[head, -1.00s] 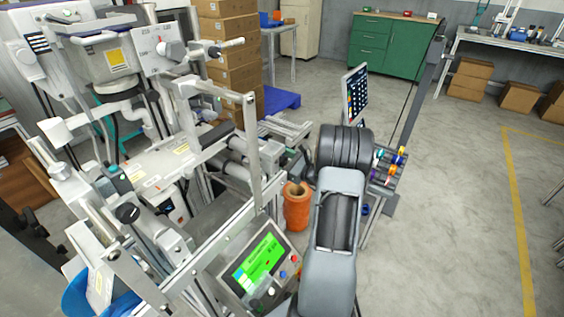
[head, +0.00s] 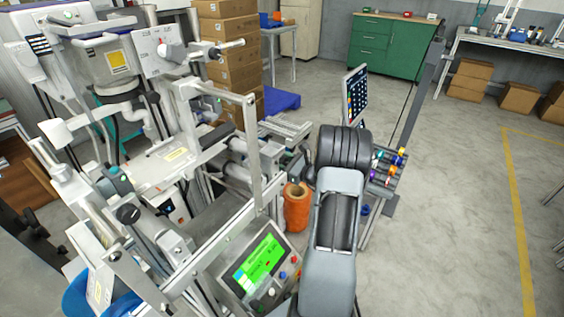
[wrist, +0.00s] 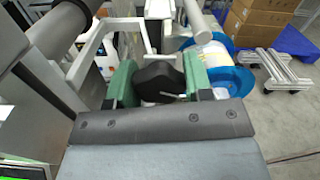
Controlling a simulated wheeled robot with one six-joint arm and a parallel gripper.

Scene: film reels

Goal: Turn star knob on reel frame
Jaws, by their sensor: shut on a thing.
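The black star knob (wrist: 157,78) shows in the middle of the wrist view. My gripper (wrist: 158,84) has one green finger on each side of it and is shut on the knob. The knob's underside and its shaft are hidden, so I cannot tell its angle. The pale metal reel frame (wrist: 95,55) rises to the left and behind the knob. In the head view my arm covers the knob and the gripper.
A blue-flanged reel (wrist: 228,70) stands just right of my gripper in the wrist view. An orange spool (head: 297,208) and a control panel with a green screen (head: 260,262) sit left of my arm in the head view. Open floor (head: 455,220) lies to the right.

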